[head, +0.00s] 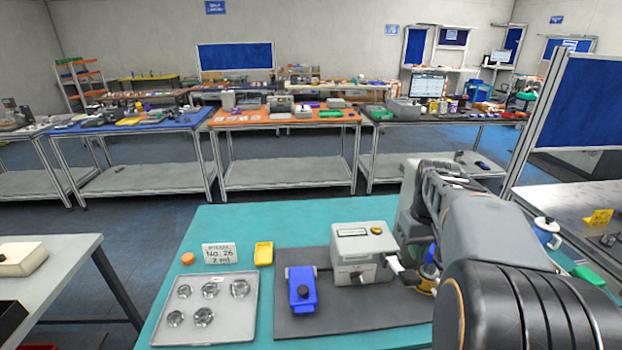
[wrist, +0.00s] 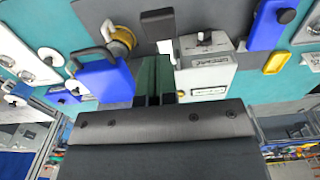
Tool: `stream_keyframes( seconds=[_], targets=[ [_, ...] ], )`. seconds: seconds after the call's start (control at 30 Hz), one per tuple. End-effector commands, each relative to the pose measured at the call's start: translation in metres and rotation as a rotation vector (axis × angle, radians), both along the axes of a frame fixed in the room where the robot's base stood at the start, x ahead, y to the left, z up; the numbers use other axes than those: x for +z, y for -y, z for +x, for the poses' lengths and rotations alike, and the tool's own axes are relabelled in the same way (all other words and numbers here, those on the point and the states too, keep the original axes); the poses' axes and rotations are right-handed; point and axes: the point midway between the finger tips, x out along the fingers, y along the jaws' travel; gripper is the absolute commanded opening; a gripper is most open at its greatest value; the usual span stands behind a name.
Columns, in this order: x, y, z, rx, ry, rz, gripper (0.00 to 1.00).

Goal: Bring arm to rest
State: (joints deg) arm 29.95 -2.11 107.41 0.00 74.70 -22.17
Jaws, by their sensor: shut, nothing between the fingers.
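My arm (head: 470,215) reaches out over the right part of the teal table (head: 222,222). In the wrist view my gripper (wrist: 155,68) has its dark green fingers together, with nothing held. The fingers point down toward the dark mat (head: 310,318), beside the white device (head: 362,248). That device also shows right of the fingers in the wrist view (wrist: 207,72). The blue scanner (head: 302,290) lies on the mat, left of the device. In the head view my arm hides part of the table's right side, and the fingertips are hard to make out.
A grey tray (head: 208,333) of several round clear pieces lies at left, with a yellow dish (head: 264,253), an orange cap (head: 187,258) and a sign (head: 219,254) behind it. In the wrist view, a blue box (wrist: 108,82) and a brass part (wrist: 122,40) are left of the fingers.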

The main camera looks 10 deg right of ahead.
Motion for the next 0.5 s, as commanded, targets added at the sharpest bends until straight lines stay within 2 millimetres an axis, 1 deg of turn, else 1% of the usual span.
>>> stream_keyframes(
  seconds=[0.07,0.13,0.2,0.23,0.27,0.3,0.37,0.4,0.5],
  targets=[
    [0.0,0.0,0.0,0.0,0.0,0.0,0.0],
    [-0.003,0.002,0.004,-0.058,0.024,-0.013,0.0],
    [-0.02,-0.002,-0.002,-0.132,0.039,-0.018,0.0],
    [-0.023,-0.008,-0.005,-0.15,0.054,-0.025,0.0],
    [-0.026,-0.017,-0.008,-0.162,0.073,-0.031,0.0],
    [-0.029,-0.031,-0.011,-0.166,0.102,-0.04,0.0],
    [-0.032,-0.054,-0.018,-0.163,0.147,-0.048,0.0],
    [-0.034,-0.069,-0.023,-0.153,0.177,-0.052,0.0],
    [-0.037,-0.105,-0.037,-0.107,0.25,-0.053,0.0]
  ],
)
